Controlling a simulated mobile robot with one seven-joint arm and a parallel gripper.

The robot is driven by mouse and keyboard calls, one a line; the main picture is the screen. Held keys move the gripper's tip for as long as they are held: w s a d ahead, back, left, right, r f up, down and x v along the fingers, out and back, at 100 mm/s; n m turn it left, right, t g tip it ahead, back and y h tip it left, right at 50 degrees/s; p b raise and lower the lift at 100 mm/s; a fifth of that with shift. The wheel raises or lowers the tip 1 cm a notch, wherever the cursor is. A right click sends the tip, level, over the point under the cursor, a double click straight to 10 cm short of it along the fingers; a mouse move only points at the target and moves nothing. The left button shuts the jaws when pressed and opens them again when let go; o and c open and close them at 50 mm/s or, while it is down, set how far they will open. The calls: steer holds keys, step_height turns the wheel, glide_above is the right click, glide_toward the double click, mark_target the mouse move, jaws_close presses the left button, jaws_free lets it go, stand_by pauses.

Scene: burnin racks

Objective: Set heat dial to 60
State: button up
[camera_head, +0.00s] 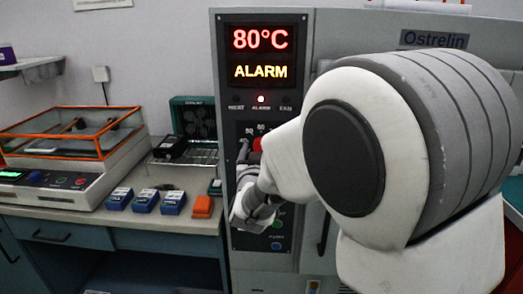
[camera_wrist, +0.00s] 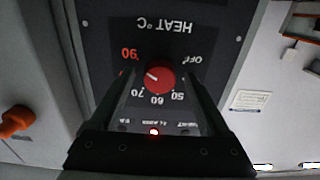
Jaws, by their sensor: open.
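The red heat dial (camera_wrist: 160,78) sits on a dark panel marked HEAT °C, seen upside down in the wrist view. The marks OFF, 50, 60, 70 and 90 show around it; the 80 mark is not visible there. A pale pointer line on the dial points left and slightly up, between 70 and 90. My gripper (camera_wrist: 161,92) is open, with one finger on each side of the dial; I cannot tell whether they touch it. In the head view my arm partly hides the dial (camera_head: 258,144). The display (camera_head: 260,55) above reads 80°C and ALARM.
A small red alarm lamp (camera_head: 261,99) glows below the display. A green button and a blue button (camera_head: 276,246) sit lower on the panel. An orange knob (camera_wrist: 16,121) stands out at the left in the wrist view. A bench (camera_head: 60,212) with blue boxes stands left.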

jaws_close()
steer(key=shift+n, duration=0.3)
steer(key=n+p, duration=1.4)
steer(key=n, duration=0.9)
steer(key=shift+d+r, duration=0.1)
steer(key=shift+r, duration=0.05)
steer(key=shift+p, duration=0.35)
stand_by(0.3)
jaws_free()
